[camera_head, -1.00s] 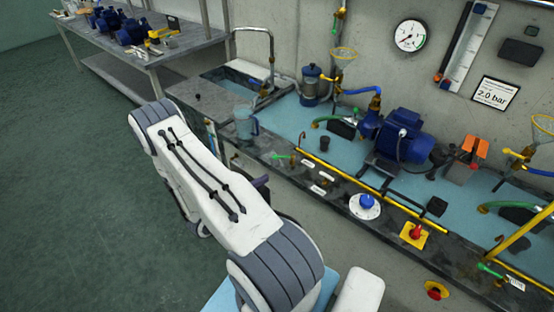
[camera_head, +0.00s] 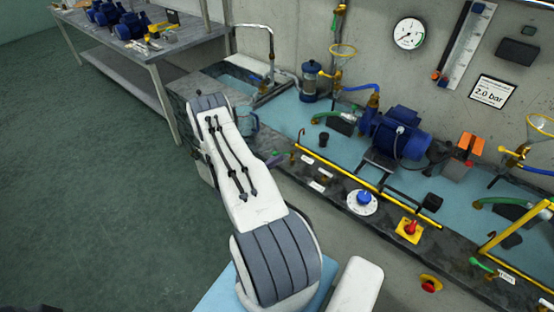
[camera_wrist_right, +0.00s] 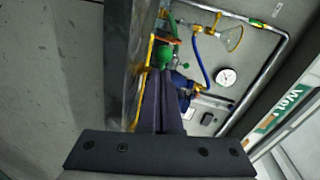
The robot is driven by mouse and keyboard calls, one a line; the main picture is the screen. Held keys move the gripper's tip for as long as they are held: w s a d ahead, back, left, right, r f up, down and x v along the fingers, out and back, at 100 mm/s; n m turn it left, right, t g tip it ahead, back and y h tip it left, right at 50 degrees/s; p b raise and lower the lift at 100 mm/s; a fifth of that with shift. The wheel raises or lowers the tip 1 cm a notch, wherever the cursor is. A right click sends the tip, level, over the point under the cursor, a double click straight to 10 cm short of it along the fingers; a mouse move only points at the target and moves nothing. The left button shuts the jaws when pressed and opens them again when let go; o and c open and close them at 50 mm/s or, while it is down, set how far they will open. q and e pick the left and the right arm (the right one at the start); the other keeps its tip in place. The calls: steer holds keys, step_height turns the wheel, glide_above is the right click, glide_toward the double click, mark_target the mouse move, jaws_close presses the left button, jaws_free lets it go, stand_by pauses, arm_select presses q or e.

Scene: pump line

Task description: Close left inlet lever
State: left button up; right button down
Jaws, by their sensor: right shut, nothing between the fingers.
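The left green lever (camera_head: 279,154) sits at the left end of the dark front ledge, beside the end of the yellow rail. My right gripper (camera_head: 273,160) is at this lever, mostly hidden behind my own white arm. In the right wrist view my right gripper (camera_wrist_right: 167,82) has its dark fingers together, with nothing between them. A round green handle (camera_wrist_right: 165,54) shows just beyond the fingertips; I cannot tell whether they touch. A second green lever (camera_head: 482,265) is at the ledge's right end. My left gripper is not in view.
A yellow rail (camera_head: 340,172) runs along the bench, with a blue knob (camera_head: 362,198) and a red switch on a yellow plate (camera_head: 409,230) in front of it. A blue pump (camera_head: 400,135) stands behind. A translucent jug (camera_head: 246,119) is partly behind my arm.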

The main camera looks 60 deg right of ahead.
mark_target(274, 152)
steer(key=shift+w+d+f+m+g+b, duration=0.1)
steer(key=shift+w+m+g+b, duration=0.15)
steer(key=shift+m+g+b, duration=0.3)
steer(key=m+g+y+b, duration=0.1)
steer(key=g+b, duration=0.1)
steer(key=w+d+m+g+y+b, duration=0.1)
steer(key=m+g+b, duration=0.1)
steer(key=b, duration=0.1)
steer(key=w+m+g+y+b, duration=0.1)
steer(key=g+b, duration=0.1)
steer(key=b, duration=0.1)
steer(key=shift+w+d+f+m, duration=0.1)
steer(key=shift+d+f+m, duration=0.15)
steer(key=shift+d, duration=0.15)
steer(key=shift+w+d+r+m+g+y+b, duration=0.1)
steer(key=shift+w+d+m+g+y+b, duration=0.1)
steer(key=shift+m+g+y+b, duration=0.3)
steer(key=shift+w+d+r, duration=0.1)
steer(key=shift+d+r, duration=0.05)
steer(key=shift+d, duration=0.1)
steer(key=shift+w+d+r+b, duration=0.1)
steer(key=shift+w+d+b, duration=0.05)
steer(key=shift+d+b, duration=0.2)
steer(key=shift+w+d, duration=0.1)
